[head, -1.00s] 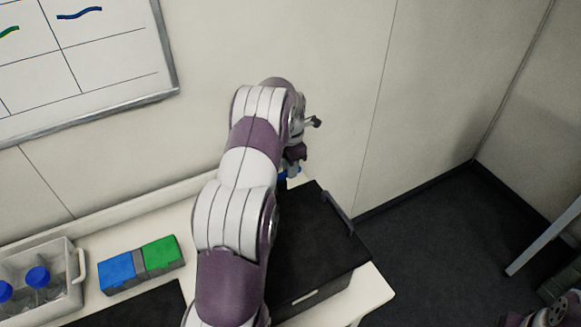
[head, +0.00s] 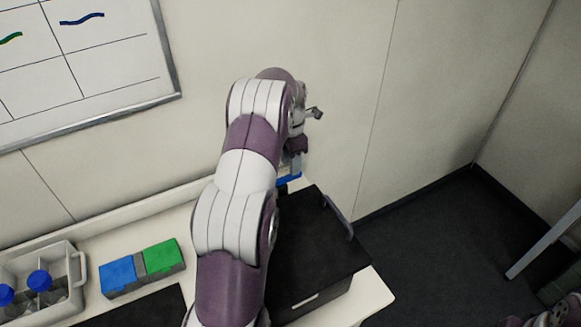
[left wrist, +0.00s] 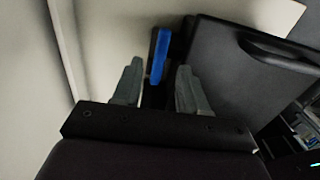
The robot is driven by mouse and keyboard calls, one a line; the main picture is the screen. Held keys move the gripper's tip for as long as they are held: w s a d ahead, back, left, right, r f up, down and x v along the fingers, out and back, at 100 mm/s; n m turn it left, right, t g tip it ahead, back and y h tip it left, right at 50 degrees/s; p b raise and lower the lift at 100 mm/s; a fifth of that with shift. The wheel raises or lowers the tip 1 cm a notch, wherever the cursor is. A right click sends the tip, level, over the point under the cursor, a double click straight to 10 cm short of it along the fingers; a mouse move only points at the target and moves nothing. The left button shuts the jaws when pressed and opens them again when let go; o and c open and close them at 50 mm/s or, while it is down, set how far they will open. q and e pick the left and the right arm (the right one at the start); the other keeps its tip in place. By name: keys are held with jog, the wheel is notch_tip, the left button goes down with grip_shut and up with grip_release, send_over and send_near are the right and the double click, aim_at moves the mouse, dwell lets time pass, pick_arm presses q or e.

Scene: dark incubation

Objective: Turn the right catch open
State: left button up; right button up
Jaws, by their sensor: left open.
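A black box (head: 315,240) with a dark lid stands at the right end of the white bench. A blue catch (head: 288,181) shows at its far edge, partly hidden by my left arm; the blue piece also shows in the left wrist view (left wrist: 160,56). My left gripper (head: 293,166) points down at that far edge, close to the catch. In the left wrist view its two grey fingers (left wrist: 158,85) are apart, with the blue piece beyond and between them. I cannot tell whether they touch it. My right gripper is not in view.
A dark handle (head: 338,217) stands along the lid's right side. A blue and green block pair (head: 142,268) and a grey caddy of blue-capped bottles (head: 75,300) sit on the bench at left. The wall (head: 340,100) is close behind the box.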

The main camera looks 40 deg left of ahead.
pick_arm(q)
notch_tip(320, 180, up, 8)
jog(key=p, duration=0.5)
jog(key=shift+r, duration=0.2)
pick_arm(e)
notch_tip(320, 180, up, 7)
